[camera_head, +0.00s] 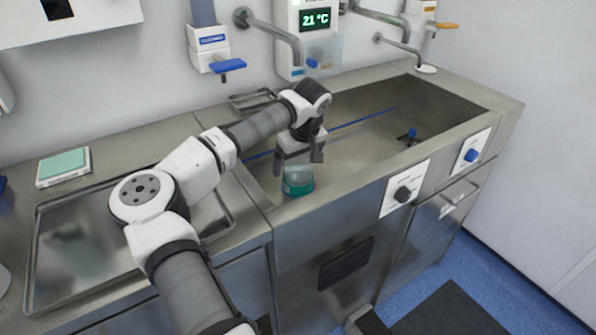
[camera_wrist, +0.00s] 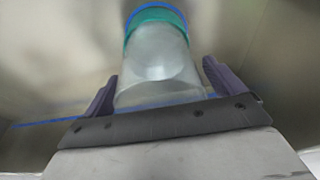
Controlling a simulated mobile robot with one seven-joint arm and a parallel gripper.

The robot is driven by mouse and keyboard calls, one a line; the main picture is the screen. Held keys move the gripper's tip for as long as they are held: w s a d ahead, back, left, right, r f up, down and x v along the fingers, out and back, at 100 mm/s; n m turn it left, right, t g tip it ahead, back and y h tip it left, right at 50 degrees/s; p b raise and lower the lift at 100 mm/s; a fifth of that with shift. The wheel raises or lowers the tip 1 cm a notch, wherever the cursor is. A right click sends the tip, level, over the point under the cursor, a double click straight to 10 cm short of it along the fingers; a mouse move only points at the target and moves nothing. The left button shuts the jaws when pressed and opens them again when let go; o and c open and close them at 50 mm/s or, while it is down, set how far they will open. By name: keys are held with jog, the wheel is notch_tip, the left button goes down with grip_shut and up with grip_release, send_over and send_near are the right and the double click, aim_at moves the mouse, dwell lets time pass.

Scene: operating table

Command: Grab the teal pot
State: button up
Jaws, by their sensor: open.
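The teal pot (camera_head: 298,184) is a clear container with teal at its lower end. In the head view it is at the front left of the sink, directly under my gripper (camera_head: 298,160). In the wrist view the pot (camera_wrist: 158,60) is a translucent cylinder with a teal and blue band at its far end. My gripper (camera_wrist: 160,88) is open, with one dark finger on each side of the pot's near end. Gaps show between the fingers and the pot. The pot's upper part is partly hidden by my gripper in the head view.
The steel sink (camera_head: 455,108) has a blue strip (camera_head: 365,118) across it and a small blue item (camera_head: 411,133) at right. Faucets (camera_head: 275,35) overhang the back. A metal tray (camera_head: 90,245) lies on the left counter, with a teal-topped box (camera_head: 63,166) behind it.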

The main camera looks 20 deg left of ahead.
jog(key=shift+c, duration=0.2)
jog(key=c, duration=1.1)
jog(key=shift+r, duration=0.15)
